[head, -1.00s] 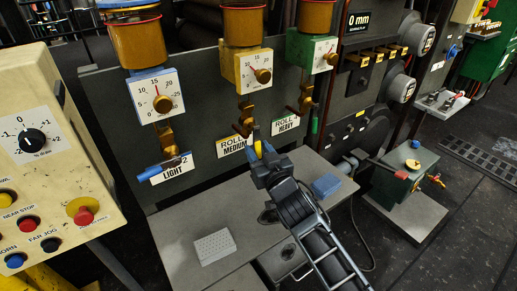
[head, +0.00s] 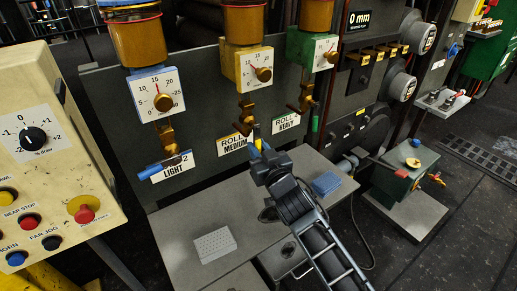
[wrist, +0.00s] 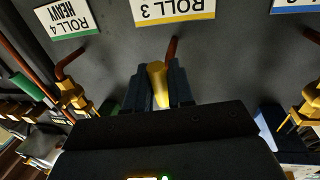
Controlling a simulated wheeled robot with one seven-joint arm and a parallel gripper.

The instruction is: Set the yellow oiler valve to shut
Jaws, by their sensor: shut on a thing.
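The yellow oiler (head: 254,67) is the middle one on the grey panel, with a yellow dial block. Its brass valve (head: 246,113) hangs below, beside the yellow-edged ROLL 3 MEDIUM label (head: 234,144). My gripper (head: 256,142) is at the lower end of this valve, just right of the label. In the wrist view, the yellow handle (wrist: 158,80) sits between the two dark fingers of my gripper (wrist: 160,88), which are shut on it. The valve body is mostly hidden in the wrist view, and the handle's exact angle is hard to tell.
A blue-handled valve (head: 165,166) is to the left, its lever sideways. A green-handled valve (head: 308,98) is close on the right. A cream control box (head: 50,150) stands at left.

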